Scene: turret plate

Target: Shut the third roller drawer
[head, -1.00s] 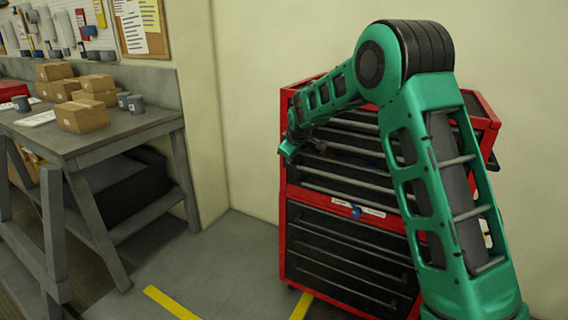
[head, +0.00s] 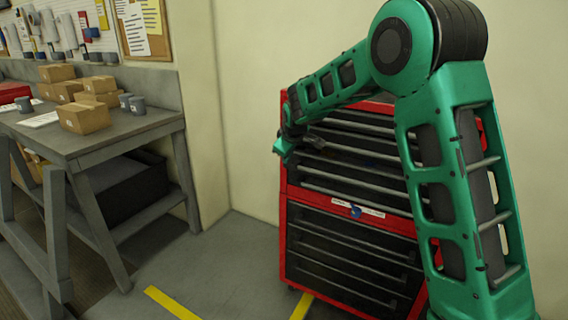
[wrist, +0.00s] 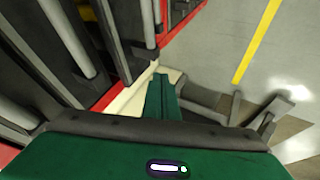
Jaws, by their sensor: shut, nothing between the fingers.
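The red roller cabinet (head: 283,235) with black drawer fronts and grey bar handles stands against the wall in the head view. Its upper part has a stack of drawers. One upper drawer (head: 352,154) seems to stand out, with small bluish things showing in it; how far out is hard to tell. My gripper (head: 317,142) is at the left front of these upper drawers, shut and empty. In the wrist view my gripper (wrist: 161,82) points past drawer fronts and bar handles (wrist: 72,38); I cannot tell whether it touches one. My arm hides the cabinet's right side.
A grey workbench (head: 90,140) with cardboard boxes (head: 84,116) and mugs stands at the left. Yellow floor lines (head: 172,302) run in front of the cabinet. The floor between bench and cabinet is clear.

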